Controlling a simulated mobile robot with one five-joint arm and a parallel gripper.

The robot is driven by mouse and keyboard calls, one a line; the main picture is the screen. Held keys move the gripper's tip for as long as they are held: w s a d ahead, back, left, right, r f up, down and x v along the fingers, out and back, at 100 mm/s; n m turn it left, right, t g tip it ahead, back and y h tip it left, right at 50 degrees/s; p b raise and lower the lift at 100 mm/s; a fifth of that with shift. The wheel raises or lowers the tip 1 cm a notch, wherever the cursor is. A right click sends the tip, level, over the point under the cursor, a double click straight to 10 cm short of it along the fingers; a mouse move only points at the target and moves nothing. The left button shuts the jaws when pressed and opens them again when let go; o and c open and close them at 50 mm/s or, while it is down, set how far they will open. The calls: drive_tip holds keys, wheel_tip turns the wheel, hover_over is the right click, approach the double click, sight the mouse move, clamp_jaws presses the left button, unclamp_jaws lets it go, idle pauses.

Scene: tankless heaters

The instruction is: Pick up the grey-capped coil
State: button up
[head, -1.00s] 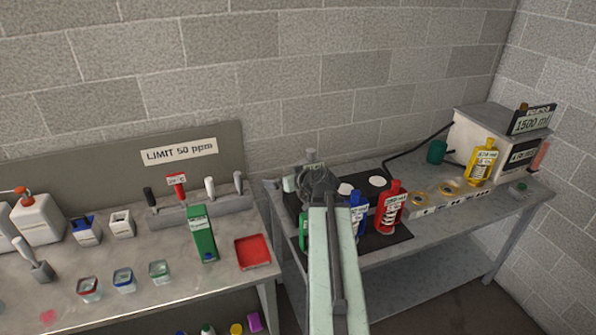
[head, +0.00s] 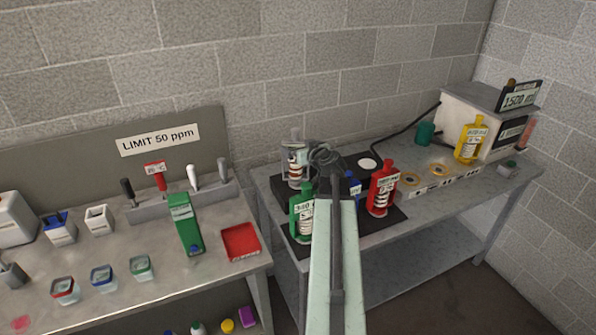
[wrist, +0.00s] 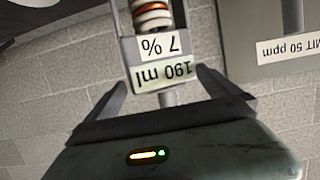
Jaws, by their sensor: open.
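The grey-capped coil (head: 294,168) stands upright at the back left of the black mat on the right bench, with copper and white bands and a label. In the wrist view the coil (wrist: 152,16) appears upside down, with its label reading "190 ml 7 %" and its grey cap stem pointing towards my gripper. My gripper (head: 316,153) is just right of the coil in the head view. In the wrist view my gripper (wrist: 162,80) is open, its fingers either side of the label and stem. I cannot tell whether they touch it.
A green bottle (head: 301,215), a blue bottle (head: 353,187) and a red bottle (head: 382,190) stand in front on the mat. A yellow bottle (head: 470,140) and a white box (head: 470,113) are further right. The left bench holds a red tray (head: 240,241).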

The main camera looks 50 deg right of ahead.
drive_tip(key=shift+x, duration=1)
drive_tip(key=shift+s, duration=0.15)
clamp_jaws()
idle(0.4)
